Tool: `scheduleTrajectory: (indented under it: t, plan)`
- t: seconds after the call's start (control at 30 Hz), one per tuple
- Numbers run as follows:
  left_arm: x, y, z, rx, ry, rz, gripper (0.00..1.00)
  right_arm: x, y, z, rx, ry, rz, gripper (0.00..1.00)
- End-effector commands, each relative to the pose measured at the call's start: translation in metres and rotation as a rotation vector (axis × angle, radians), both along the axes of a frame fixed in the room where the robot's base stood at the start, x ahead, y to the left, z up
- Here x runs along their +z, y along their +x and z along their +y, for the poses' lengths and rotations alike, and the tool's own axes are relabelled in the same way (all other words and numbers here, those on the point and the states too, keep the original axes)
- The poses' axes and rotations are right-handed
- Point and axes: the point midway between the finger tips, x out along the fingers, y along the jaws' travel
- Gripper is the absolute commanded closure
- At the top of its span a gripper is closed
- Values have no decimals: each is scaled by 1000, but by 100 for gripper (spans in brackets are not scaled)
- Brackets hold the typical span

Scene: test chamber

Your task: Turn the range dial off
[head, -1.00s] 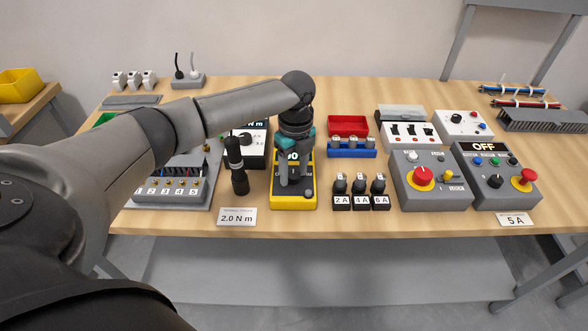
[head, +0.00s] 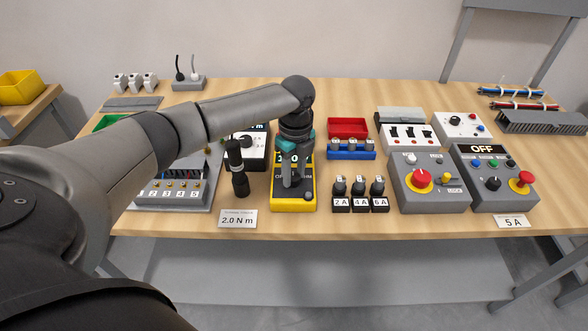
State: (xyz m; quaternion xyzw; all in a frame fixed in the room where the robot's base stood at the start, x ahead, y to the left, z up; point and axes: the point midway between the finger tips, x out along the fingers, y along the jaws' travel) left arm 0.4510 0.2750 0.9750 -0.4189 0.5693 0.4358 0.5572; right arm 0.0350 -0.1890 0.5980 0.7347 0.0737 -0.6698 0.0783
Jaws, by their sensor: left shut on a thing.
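The yellow and black multimeter (head: 293,205) lies on the bench near its front edge, at the middle of the head view. My left gripper (head: 290,183) reaches down onto its face from above and is shut on the range dial. The dial itself is hidden by the fingers, so its pointer position cannot be read. Part of the meter's display shows behind the gripper, with some digits lit or printed, but the full reading is covered. My right gripper is not in view.
A black screwdriver (head: 236,168) stands close left of the meter. Several black fuse-like blocks labelled 2 A, 4 A, 6 A (head: 358,203) stand close right. A blue holder (head: 352,155) and red bin (head: 348,127) are behind them. Control boxes (head: 430,205) stand further right.

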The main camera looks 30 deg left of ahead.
Motion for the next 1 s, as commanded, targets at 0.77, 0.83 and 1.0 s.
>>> scheduleTrajectory:
  t: [0.77,0.83,1.0]
  plan:
    - [3,0,0,670,-1,4,100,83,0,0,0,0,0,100]
    - [3,0,0,727,-2,4,100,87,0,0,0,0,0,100]
    - [2,1,0,844,-1,4,100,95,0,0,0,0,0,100]
